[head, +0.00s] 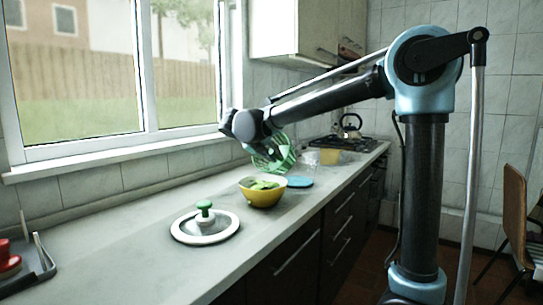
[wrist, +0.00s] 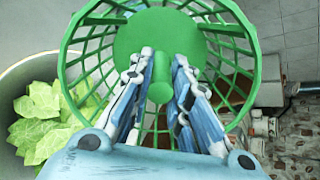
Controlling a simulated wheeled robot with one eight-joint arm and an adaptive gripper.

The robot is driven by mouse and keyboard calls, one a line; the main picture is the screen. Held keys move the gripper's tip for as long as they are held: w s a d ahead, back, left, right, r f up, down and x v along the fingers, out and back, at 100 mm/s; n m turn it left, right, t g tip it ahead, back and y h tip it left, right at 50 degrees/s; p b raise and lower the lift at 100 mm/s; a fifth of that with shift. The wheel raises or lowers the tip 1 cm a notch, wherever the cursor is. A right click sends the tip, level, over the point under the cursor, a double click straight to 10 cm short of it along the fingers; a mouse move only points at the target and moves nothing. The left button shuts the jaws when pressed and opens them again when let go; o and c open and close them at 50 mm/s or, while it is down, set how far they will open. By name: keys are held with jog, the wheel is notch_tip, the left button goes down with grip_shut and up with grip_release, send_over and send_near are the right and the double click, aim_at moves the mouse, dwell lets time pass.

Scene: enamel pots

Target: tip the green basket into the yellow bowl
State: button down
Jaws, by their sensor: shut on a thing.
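The green basket (head: 273,157) hangs tilted above and slightly behind the yellow bowl (head: 263,197) in the head view. In the wrist view my gripper (wrist: 163,72) is shut on the green knob at the middle of the green basket (wrist: 236,22). I see no leaves inside the basket there. The bowl holds green leaves (head: 262,184), and the leaves (wrist: 40,120) also show at the left of the wrist view, below the basket. The fingertips are hard to make out in the head view.
A white lid with a green knob (head: 205,222) lies on the counter in front of the bowl. A blue-green disc (head: 299,182) lies just right of the bowl. A kettle (head: 349,127) stands on the hob at the back. A tray (head: 32,268) with a red item is at the left.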

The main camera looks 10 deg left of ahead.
aim_at(276, 158)
jog(key=g, duration=0.1)
jog(key=w+g+y, duration=0.1)
jog(key=d+g, duration=0.1)
jog(key=shift+w+f+g+y, duration=0.3)
jog(key=shift+f+g+y, duration=0.1)
jog(key=g+y, duration=0.1)
jog(key=g, duration=0.1)
jog(key=f+g+y, duration=0.1)
jog(key=g, duration=0.2)
jog(key=shift+w+f, duration=0.15)
jog(key=shift+f+g+y, duration=0.15)
jog(key=shift+g+y, duration=0.45)
jog(key=shift+g, duration=0.2)
jog(key=shift+a, duration=0.1)
